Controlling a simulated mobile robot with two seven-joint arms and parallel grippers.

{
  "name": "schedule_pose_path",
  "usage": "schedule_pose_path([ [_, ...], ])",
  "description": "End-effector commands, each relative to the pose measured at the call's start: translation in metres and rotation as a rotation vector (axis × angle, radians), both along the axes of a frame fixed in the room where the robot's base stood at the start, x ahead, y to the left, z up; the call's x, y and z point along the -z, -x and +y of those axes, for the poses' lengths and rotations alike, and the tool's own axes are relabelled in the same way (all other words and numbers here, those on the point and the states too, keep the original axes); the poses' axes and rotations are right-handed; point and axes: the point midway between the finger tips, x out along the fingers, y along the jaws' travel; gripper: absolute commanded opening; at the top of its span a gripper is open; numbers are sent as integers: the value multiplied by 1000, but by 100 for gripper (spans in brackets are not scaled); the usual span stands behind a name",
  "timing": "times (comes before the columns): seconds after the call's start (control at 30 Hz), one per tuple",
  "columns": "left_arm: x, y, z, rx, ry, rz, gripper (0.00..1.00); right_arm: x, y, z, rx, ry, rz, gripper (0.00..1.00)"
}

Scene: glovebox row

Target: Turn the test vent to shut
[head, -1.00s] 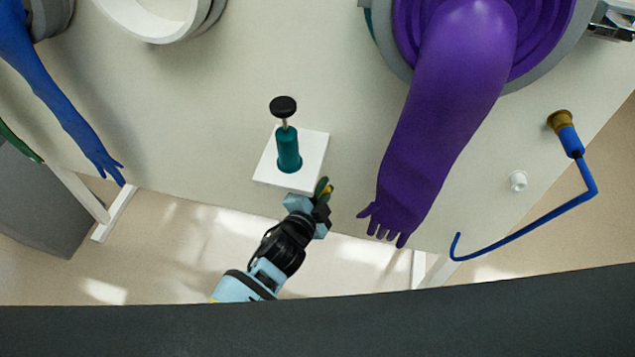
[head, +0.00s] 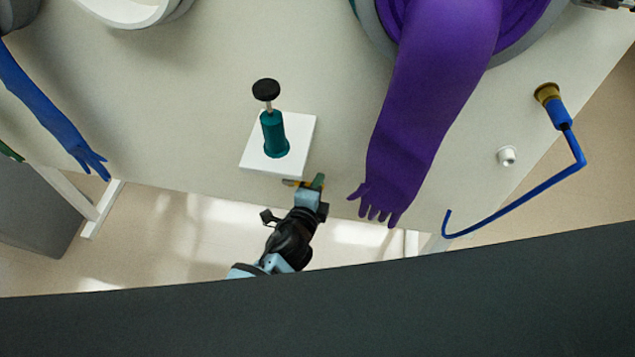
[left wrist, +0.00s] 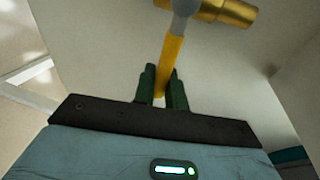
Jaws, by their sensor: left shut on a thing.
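The test vent shows in the left wrist view as a yellow lever (left wrist: 171,55) on a grey hub (left wrist: 186,7), with a brass body (left wrist: 232,12) beside it. My left gripper (left wrist: 163,90) is shut on the free end of the lever, one dark green finger on each side. In the head view my left gripper (head: 309,184) is at the panel's lower edge, just below the white square plate. A small yellow-brown bit shows beside its fingers; the rest of the vent is hidden there. My right gripper is not in view.
The white plate (head: 301,130) carries a teal cylinder (head: 274,135) with a black knob (head: 266,90). A purple glove (head: 425,110) hangs to the right, a blue glove (head: 50,115) far left. A bent blue pipe (head: 520,205) sticks out at right.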

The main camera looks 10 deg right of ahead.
Motion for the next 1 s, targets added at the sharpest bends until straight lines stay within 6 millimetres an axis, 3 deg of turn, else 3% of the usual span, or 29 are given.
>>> schedule_pose_path([
  [0.4,2,0,2,-2,-14,-1,0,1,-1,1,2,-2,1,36],
  [0.43,2,0,2,-2,-14,-1,17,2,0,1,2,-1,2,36],
  [0.57,2,0,1,-1,-13,-1,33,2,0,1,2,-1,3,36],
  [0.87,1,1,1,0,-9,-2,33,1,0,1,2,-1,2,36],
  [1.0,-4,12,7,-1,-10,-2,33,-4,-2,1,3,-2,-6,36],
])
